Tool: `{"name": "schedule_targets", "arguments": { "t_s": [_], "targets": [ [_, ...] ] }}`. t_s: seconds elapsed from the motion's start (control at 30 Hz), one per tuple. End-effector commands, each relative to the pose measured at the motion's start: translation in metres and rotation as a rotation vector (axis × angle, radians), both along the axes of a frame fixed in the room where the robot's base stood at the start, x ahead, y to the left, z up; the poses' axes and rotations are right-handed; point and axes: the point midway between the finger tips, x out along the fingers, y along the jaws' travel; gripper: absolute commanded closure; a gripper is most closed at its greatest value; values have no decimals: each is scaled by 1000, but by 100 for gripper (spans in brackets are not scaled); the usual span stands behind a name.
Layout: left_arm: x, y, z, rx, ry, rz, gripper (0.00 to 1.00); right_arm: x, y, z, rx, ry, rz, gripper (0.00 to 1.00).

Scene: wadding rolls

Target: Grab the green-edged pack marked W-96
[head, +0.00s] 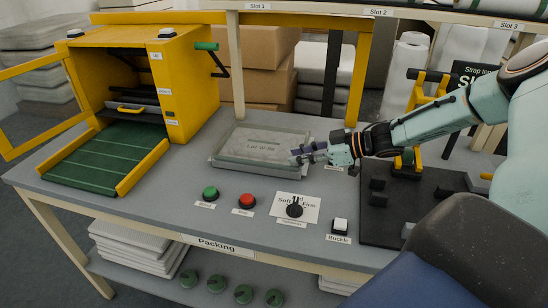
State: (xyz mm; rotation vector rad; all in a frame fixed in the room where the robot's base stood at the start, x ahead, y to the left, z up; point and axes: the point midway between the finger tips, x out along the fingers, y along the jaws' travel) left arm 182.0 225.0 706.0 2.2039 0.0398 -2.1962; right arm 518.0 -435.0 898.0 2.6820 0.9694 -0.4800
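A flat, pale grey-green pack (262,142) lies on the table in a shallow grey tray (236,166). Its printed label seems to read "Lot W-96", but it is small and blurred. A green edge is not clear at this size. My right gripper (298,155) reaches in from the right, its dark fingers at the pack's right front edge in the picture. I cannot tell whether they touch the pack or how far apart they are. My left gripper is out of view.
A yellow machine (185,85) with a green conveyor (112,155) stands at the left. Green (210,193) and red (247,200) buttons, a black knob (294,209) and a white button (340,225) line the table's front. A dark fixture (380,228) lies at the right.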

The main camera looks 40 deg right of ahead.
Motion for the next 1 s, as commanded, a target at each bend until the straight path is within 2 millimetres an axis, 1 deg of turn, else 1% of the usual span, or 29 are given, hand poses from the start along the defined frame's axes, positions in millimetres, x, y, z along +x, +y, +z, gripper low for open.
{"name": "schedule_targets", "arguments": {
  "t_s": [0.2, 0.37, 0.63, 0.87, 1.0],
  "targets": [
    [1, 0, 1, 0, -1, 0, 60, 0, 6, 4, 81, 59, 17, 77],
    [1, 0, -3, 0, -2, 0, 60, 5, 9, 2, 99, 72, 9, 77],
    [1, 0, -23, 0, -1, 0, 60, 17, 21, -7, 98, 71, 9, 77],
    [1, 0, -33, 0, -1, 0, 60, 22, 27, -9, 98, 68, 8, 77],
    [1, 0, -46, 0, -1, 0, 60, 27, 34, -15, 97, 69, 8, 77]
  ]
}}
